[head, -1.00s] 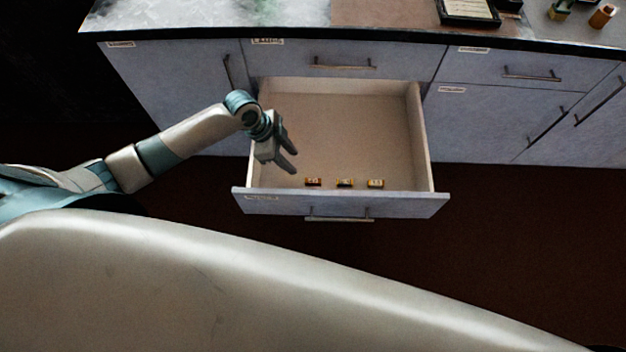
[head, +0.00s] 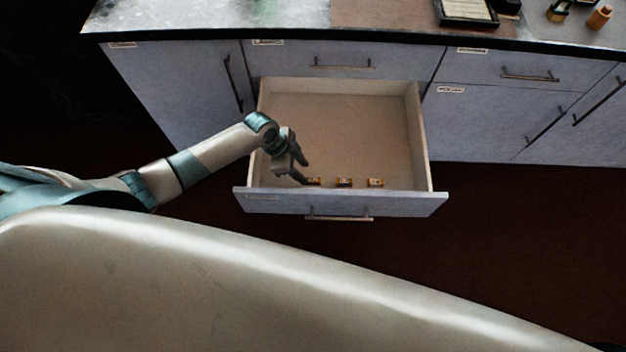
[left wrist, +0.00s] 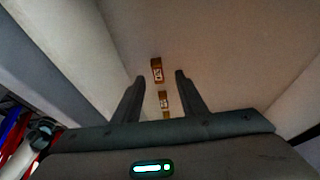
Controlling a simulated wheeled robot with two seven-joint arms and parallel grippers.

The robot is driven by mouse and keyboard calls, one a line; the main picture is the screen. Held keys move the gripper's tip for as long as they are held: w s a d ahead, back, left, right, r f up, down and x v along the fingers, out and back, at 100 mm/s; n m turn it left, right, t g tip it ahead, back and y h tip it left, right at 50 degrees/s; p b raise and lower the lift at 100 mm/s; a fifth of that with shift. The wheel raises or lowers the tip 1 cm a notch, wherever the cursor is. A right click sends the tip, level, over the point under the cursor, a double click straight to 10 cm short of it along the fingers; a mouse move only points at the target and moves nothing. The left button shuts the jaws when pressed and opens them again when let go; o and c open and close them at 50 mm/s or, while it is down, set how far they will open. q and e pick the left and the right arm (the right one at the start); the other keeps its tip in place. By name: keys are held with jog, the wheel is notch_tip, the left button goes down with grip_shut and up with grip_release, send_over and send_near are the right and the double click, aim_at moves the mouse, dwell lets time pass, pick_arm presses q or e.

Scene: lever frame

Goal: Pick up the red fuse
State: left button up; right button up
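Three small orange-brown fuses with pale labels lie in a row along the front of the open drawer (head: 340,125): a left one (head: 314,182), a middle one (head: 344,183) and a right one (head: 375,183). I cannot tell by colour which is the red fuse. My left gripper (head: 306,174) is open inside the drawer, close to the left fuse and partly covering it. In the left wrist view the fuses line up, with the farthest (left wrist: 156,70) and another (left wrist: 163,100) showing between the spread fingers. Nothing is held. My right gripper is out of view.
The drawer's front panel (head: 340,203) stands close beside the fuses, and its left side wall is near my left gripper. The rest of the drawer floor is bare. A countertop (head: 210,14) runs above, with a dark tray (head: 467,12) and an orange cylinder (head: 600,17).

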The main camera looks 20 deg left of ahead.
aim_at(310, 180)
pick_arm(q)
jog(key=shift+d+f+p, duration=0.3)
jog(key=shift+d+f, duration=0.05)
jog(key=shift+f, duration=0.15)
jog(key=shift+p+x, duration=0.3)
jog(key=shift+x, duration=1.6)
jog(key=shift+s, duration=0.1)
grip_shut()
